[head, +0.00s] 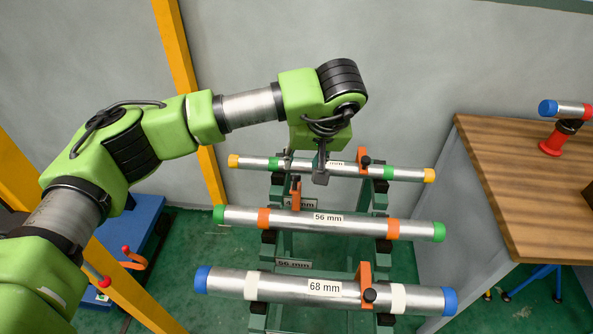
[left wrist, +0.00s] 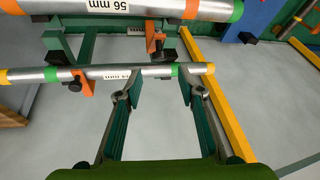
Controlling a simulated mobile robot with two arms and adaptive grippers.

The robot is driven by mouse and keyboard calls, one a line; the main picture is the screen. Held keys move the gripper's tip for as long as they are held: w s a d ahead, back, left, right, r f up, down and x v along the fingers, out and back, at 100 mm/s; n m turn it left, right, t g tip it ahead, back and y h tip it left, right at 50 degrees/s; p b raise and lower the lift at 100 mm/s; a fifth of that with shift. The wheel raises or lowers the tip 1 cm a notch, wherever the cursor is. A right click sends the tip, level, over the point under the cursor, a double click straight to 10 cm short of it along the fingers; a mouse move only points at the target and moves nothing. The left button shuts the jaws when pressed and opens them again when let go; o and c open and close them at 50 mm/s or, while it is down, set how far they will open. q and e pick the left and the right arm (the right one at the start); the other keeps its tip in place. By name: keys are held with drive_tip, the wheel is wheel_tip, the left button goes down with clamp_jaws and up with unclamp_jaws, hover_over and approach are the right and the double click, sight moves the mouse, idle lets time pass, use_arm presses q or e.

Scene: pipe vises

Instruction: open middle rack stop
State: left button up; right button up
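The middle pipe (head: 270,216), labelled 56 mm, has green ends and orange bands and lies across the green rack (head: 285,245). Its rack stop, an orange bracket with a dark knob (head: 296,190), stands at the pipe's far side. In the left wrist view the middle stop (left wrist: 152,36) shows beyond the yellow-ended pipe (left wrist: 110,72). My left gripper (head: 321,168) is over the yellow-ended pipe, behind and right of the middle stop. Its fingers (left wrist: 158,85) are spread with nothing held, their tips close to that pipe. I cannot tell if they touch it. My right gripper is out of view.
The front pipe (head: 240,282), labelled 68 mm, has an orange stop (head: 365,280); the rear pipe has another (head: 363,158). A wooden table (head: 510,165) stands right, with a small blue-capped pipe on a red stand (head: 555,142). A yellow post (head: 185,80) rises left of the rack.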

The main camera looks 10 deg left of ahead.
sight(296, 175)
use_arm(q)
drive_tip(key=p+x, duration=0.1)
drive_tip(key=x, duration=0.7)
drive_tip(key=shift+w+f+p, duration=0.1)
drive_tip(key=shift+f+p, duration=0.05)
drive_tip(key=shift+p, duration=0.25)
clamp_jaws()
